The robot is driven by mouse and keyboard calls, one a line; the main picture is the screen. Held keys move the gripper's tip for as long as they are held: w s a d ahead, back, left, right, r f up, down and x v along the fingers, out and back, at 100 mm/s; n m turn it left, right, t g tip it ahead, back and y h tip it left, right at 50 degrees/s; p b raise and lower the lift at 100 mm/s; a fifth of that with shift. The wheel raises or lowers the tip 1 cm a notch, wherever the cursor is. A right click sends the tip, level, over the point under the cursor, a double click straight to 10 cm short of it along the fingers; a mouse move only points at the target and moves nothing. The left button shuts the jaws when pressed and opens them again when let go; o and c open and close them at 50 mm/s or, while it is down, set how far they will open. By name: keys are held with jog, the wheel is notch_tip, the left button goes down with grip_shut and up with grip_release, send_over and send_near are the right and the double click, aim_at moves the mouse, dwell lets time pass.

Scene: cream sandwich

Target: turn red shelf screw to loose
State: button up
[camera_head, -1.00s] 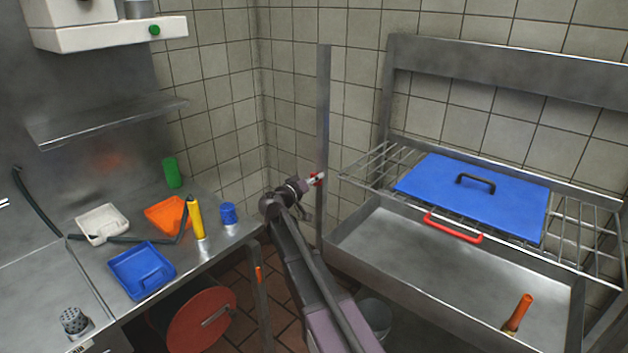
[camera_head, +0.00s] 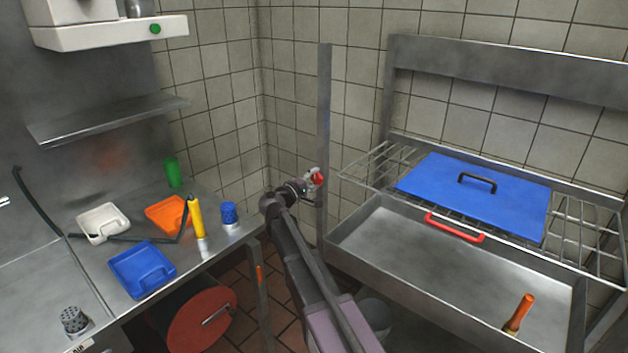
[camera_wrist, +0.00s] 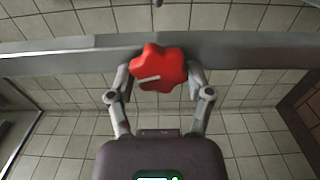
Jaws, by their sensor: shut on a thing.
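The red shelf screw (camera_wrist: 158,68) is a red star-shaped knob with a pale line on its face. It sits against a grey metal post (camera_wrist: 240,55). In the wrist view my gripper (camera_wrist: 158,80) is shut on the knob, with one finger on either side of it. In the head view the red knob (camera_head: 318,179) shows small at the upright post (camera_head: 324,120), with my gripper (camera_head: 312,184) at it. The knob's mount on the post is hidden behind it.
A wire shelf with a blue lid (camera_head: 480,190) stands right of the post, above a steel sink (camera_head: 450,270) with a red handle bar (camera_head: 453,228). Left is a steel counter (camera_head: 215,255) with trays, a blue cup (camera_head: 229,213) and a yellow-handled tool (camera_head: 196,218). Floor shows between.

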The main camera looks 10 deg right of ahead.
jog(key=n, duration=0.5)
jog(key=shift+w+f+n, duration=0.1)
jog(key=shift+n, duration=0.2)
jog(key=n, duration=0.5)
jog(key=shift+d+n, duration=0.1)
jog(key=shift+n, duration=0.2)
jog(key=o, duration=1.1)
jog(key=shift+o, duration=0.2)
jog(key=shift+f, duration=0.1)
jog(key=v, duration=1.2)
